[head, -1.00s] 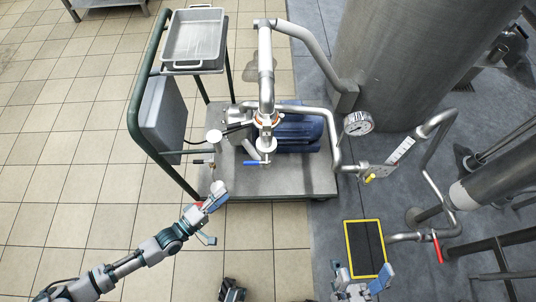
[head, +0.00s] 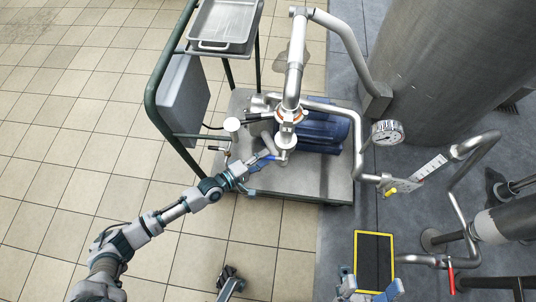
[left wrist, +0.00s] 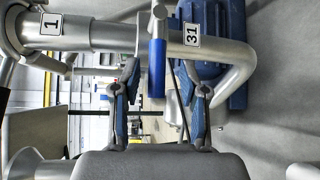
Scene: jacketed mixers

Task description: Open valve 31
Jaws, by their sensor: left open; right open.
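Valve 31 is on the pipework of the cart, marked by a "31" label (left wrist: 192,34) in the left wrist view. Its blue lever handle (left wrist: 157,66) points down the picture there, and its end lies between my open left fingers (left wrist: 160,78), with gaps on both sides. In the head view the blue handle (head: 269,156) shows just past the fingertips of my left gripper (head: 255,167), partly hidden by them. My right gripper (head: 368,287) is open and empty at the bottom edge, partly cut off.
A pipe with label "1" (left wrist: 51,24) runs beside the valve. The cart (head: 300,185) carries a blue motor (head: 320,132). A pressure gauge (head: 387,132), a yellow handle (head: 390,192) and a red handle (head: 450,276) are to the right. Tiled floor at left is clear.

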